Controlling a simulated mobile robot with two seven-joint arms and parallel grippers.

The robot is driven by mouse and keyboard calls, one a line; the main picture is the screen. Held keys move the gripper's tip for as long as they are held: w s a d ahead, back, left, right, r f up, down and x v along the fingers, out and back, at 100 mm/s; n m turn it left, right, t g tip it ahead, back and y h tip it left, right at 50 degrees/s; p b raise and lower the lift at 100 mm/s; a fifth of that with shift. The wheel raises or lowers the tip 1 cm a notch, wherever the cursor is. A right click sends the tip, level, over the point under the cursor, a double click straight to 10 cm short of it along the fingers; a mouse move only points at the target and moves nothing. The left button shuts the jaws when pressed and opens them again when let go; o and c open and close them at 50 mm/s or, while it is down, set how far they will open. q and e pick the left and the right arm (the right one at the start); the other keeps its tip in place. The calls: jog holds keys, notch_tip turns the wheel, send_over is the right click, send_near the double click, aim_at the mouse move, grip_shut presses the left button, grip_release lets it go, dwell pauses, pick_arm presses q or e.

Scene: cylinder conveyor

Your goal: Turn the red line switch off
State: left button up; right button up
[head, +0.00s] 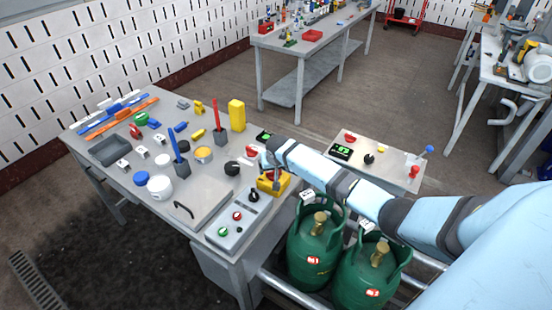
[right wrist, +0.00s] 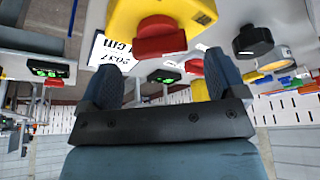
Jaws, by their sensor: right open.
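A yellow box (head: 284,186) with a red rotary switch (head: 268,178) on it stands near the right edge of the table, partly hidden by my right arm. In the right wrist view the red switch (right wrist: 160,40) sticks out from the yellow box (right wrist: 203,10). My right gripper (right wrist: 162,64) is open, with one finger to either side of the red switch. I see no clear contact, and the switch's off marking cannot be read. In the head view my right gripper (head: 271,163) is small and partly hidden by its own arm. My left gripper is out of view.
A grey control box (head: 238,228) with red and green knobs sits in front. A black knob (right wrist: 252,40) is close beside the yellow box. A red lever (head: 217,114) and a blue lever (head: 175,142) stand upright farther left. Green gas cylinders (head: 313,245) stand below the table edge.

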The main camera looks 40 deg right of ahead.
jog(key=v, duration=1.1)
jog(key=shift+s, duration=0.1)
jog(key=s+a+f+n+t+y, duration=0.3)
jog(key=s+a+f+n, duration=0.1)
jog(key=s+a+f, duration=0.9)
jog(key=s+a+n+t+y, duration=0.1)
jog(key=s+a, duration=0.3)
jog(key=s, duration=0.6)
jog(key=s+a+n+t+y, duration=0.1)
jog(key=s+a+n+t, duration=0.1)
jog(key=s, duration=0.7)
jog(key=shift+s+a+r+n+t, duration=0.3)
jog(key=shift+s+a+t, duration=0.15)
jog(key=shift+a, duration=0.7)
jog(key=shift+c, duration=0.4)
